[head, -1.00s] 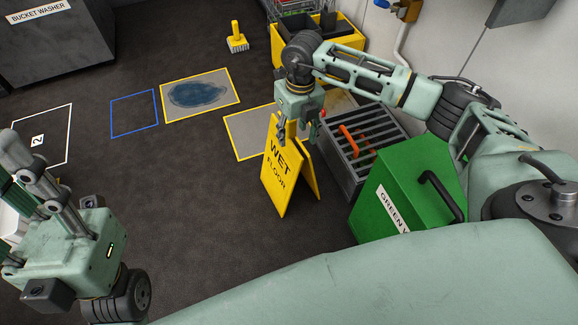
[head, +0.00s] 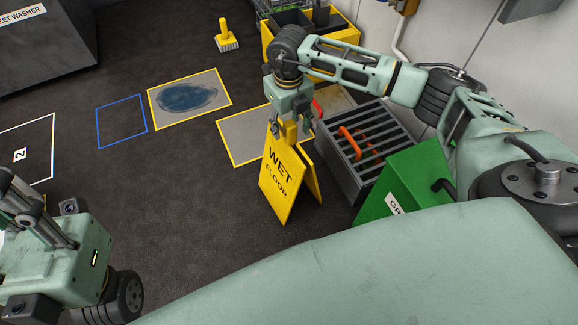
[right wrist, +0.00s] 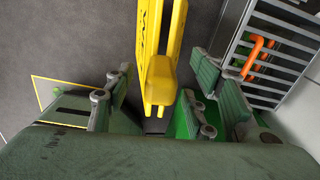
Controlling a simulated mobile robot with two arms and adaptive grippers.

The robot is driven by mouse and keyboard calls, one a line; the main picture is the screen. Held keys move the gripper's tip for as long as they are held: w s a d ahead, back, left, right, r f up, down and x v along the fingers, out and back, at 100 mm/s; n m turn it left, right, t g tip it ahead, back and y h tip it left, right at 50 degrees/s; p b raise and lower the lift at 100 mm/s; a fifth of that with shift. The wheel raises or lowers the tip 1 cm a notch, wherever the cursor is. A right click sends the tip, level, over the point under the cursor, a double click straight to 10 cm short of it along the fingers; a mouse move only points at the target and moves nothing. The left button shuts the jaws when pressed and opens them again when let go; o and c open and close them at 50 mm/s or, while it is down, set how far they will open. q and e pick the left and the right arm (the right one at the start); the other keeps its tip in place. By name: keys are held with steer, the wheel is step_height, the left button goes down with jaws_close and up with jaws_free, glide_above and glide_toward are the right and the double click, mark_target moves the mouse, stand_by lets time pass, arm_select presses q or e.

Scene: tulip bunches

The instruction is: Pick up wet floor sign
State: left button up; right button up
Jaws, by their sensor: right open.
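The yellow wet floor sign (head: 283,180) stands upright on the dark floor as a folded A-shape, with "WET FLOOR" on its front panel. My right gripper (head: 300,131) is at the top of the sign, pointing down. In the right wrist view, the sign's top handle (right wrist: 158,80) lies between the two fingers of my right gripper (right wrist: 160,98). The fingers are open, with a gap on each side of the handle. My left arm shows at the lower left of the head view, but its fingers are not in view.
A yellow bin (head: 310,42) and a brush (head: 226,38) are behind. A blue puddle patch (head: 188,97) lies on a yellow-edged mat.

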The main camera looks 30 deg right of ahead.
mark_target(290, 138)
steer(key=f, duration=0.1)
steer(key=f+b, duration=0.1)
steer(key=f, duration=0.1)
steer(key=f+b, duration=0.1)
steer(key=f, duration=0.1)
steer(key=shift+s+f, duration=0.15)
steer(key=shift+s, duration=0.1)
jaws_close()
stand_by(0.5)
